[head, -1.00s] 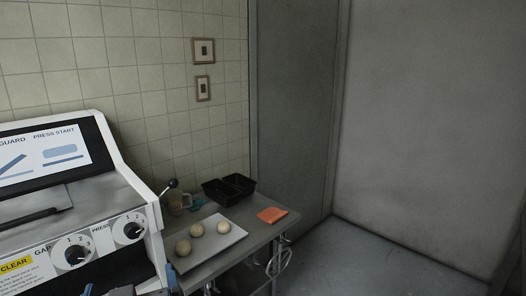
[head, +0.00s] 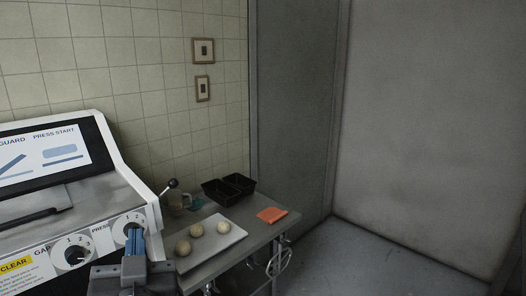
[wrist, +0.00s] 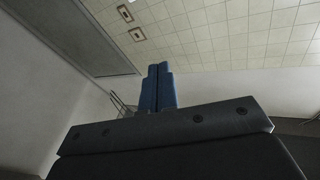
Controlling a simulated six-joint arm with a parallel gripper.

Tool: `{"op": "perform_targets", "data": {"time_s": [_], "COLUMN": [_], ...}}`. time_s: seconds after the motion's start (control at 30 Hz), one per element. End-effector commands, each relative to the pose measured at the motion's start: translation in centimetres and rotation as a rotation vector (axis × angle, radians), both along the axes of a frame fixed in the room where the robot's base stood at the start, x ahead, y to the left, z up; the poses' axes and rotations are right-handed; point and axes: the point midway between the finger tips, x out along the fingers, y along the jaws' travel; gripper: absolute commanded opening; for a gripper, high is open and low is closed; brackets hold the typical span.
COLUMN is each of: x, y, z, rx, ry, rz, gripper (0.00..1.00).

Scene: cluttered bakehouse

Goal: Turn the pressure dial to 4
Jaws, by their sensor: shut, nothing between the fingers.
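The pressure dial (head: 129,223) is the right-hand dial on the machine's sloped front panel in the head view. Its white face shows the numbers 1 and 2 at the top; its knob is mostly hidden behind my gripper. My gripper (head: 134,238) is shut, with its blue fingers together and empty, in front of the pressure dial. I cannot tell whether the fingers touch the knob. In the wrist view the blue fingers (wrist: 158,70) are pressed together and no dial shows. Where the pressure dial points is hidden.
The gap dial (head: 73,253) sits left of the pressure dial. A lever with a black ball (head: 172,184) stands at the machine's right side. A steel table on the right holds a tray (head: 237,236) with dough balls, black tins (head: 229,189) and an orange cloth (head: 271,215).

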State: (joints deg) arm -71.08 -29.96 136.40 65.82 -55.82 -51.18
Motion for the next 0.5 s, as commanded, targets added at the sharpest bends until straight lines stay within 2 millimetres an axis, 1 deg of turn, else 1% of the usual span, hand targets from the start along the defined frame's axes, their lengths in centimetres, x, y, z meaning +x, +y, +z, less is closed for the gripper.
{"op": "perform_targets", "data": {"time_s": [0.03,0.13,0.27,0.37,0.5], "x": [0.5,1.1,1.8,2.4,3.1], "y": [0.0,0.3,0.9,1.3,2.0], "z": [0.2,0.7,0.9,0.6,-0.3], "rx": [0.019,0.067,0.114,0.139,0.162], "ry": [-0.023,-0.068,-0.104,-0.116,-0.106], "rz": [0.002,0.03,0.084,0.133,0.206], "gripper": [0.0,0.0,0.0,0.0,0.0]}}
